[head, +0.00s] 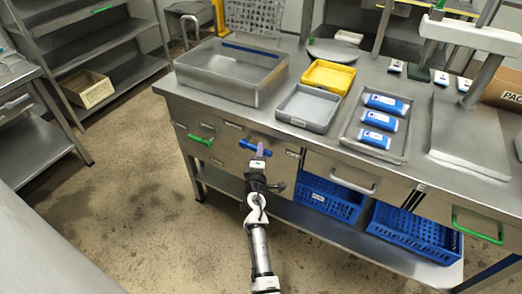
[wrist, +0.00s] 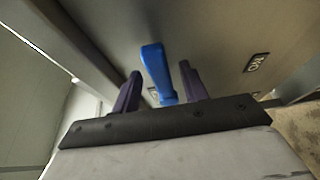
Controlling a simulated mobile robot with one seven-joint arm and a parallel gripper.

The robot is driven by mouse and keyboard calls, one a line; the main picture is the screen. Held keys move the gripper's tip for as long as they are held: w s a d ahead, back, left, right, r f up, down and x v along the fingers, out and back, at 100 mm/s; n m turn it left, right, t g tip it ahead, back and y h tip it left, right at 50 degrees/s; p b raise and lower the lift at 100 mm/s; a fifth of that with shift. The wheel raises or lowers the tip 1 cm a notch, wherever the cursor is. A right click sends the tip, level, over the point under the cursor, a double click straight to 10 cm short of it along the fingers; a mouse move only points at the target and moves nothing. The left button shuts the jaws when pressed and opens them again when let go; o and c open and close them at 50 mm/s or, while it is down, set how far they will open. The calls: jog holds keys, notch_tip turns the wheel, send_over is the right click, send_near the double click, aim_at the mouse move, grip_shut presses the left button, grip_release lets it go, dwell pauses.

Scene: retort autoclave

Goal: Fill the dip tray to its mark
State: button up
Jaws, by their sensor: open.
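A large, open steel tray (head: 215,86) stands at the left end of the steel counter; a blue line (head: 250,50) runs along its inner back wall. I take it for the dip tray. No water can be made out in it. A blue lever handle (head: 247,146) sticks out from the counter's front panel below the tray, lying roughly sideways. My gripper (head: 260,153) is at this handle. In the wrist view the blue handle (wrist: 156,70) stands between the two dark, spread fingers of my gripper (wrist: 158,82), with gaps showing on both sides.
A grey tray (head: 307,108), a yellow tray (head: 329,76) and a steel tray with blue packs (head: 379,121) stand on the counter. A green handle (head: 201,140) and a grey drawer handle (head: 353,186) stick out in front. Blue crates (head: 328,197) sit below.

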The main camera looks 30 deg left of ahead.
jog(key=shift+x, duration=1.15)
jog(key=shift+c, duration=0.4)
grip_shut()
